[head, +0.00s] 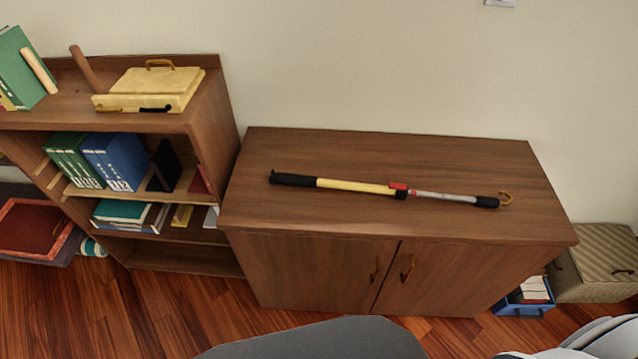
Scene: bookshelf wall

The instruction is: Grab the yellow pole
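The yellow pole (355,186) lies flat on top of a brown wooden cabinet (300,222). It has a black grip at its left end, a yellow middle section, a red clip with a black collar, and a thin silver section. Its right end has a black tip with a small brass-coloured hook. Nothing covers it. Neither of my grippers shows in the head view.
A bookshelf (203,118) with books and a yellow case (152,88) on top stands left of the cabinet. A blue crate (523,306) and a striped box (598,262) are on the floor at right. The cabinet top around the pole is clear.

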